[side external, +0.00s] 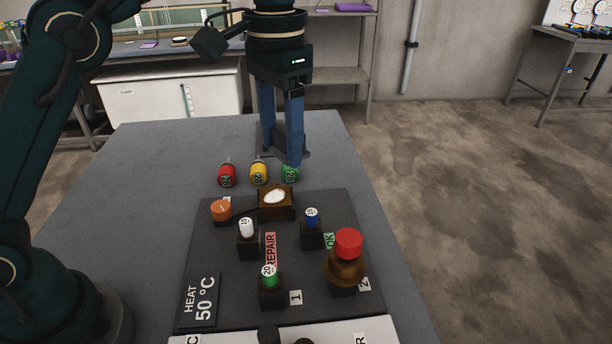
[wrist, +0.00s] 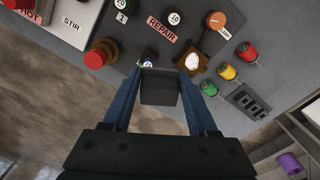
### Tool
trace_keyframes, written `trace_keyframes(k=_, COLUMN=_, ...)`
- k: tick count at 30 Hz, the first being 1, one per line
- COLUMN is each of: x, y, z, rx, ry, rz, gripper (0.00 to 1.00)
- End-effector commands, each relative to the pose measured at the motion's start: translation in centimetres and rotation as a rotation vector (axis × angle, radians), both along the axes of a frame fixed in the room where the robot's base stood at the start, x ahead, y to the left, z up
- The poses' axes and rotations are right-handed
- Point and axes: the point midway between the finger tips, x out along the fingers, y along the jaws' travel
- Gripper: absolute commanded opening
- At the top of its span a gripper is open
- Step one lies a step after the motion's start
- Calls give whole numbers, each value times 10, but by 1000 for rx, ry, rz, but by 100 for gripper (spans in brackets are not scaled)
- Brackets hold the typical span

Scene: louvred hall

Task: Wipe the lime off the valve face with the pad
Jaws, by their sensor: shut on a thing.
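The valve (side external: 289,211) is a brown block on the dark board, with a white lime patch (side external: 274,197) on its upper face. The patch also shows in the wrist view (wrist: 192,61), to the right of the fingertips. My gripper (side external: 282,160) has its blue fingers pointing down, behind the valve in the side view and apart from the patch. In the wrist view, my gripper (wrist: 158,76) is shut on a dark grey block, which looks like the pad (wrist: 158,92). The pad is hard to make out in the side view.
The grey table's left side is clear.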

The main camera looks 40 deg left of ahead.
Motion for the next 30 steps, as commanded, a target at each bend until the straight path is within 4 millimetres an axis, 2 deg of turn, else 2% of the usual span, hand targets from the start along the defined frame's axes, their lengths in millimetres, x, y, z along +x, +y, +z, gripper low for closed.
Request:
trace_keyframes(k=1, x=-2, y=18, z=5, rx=-1, ry=-2, rz=47, gripper=15)
trace_keyframes(k=6, x=-10, y=55, z=13, rx=0, ry=-1, rz=137, gripper=15)
trace_keyframes(k=18, x=-32, y=104, z=17, rx=0, ry=-1, rz=257, gripper=15)
trace_keyframes(k=30, x=0, y=108, z=9, rx=0, ry=1, rz=261, gripper=15)
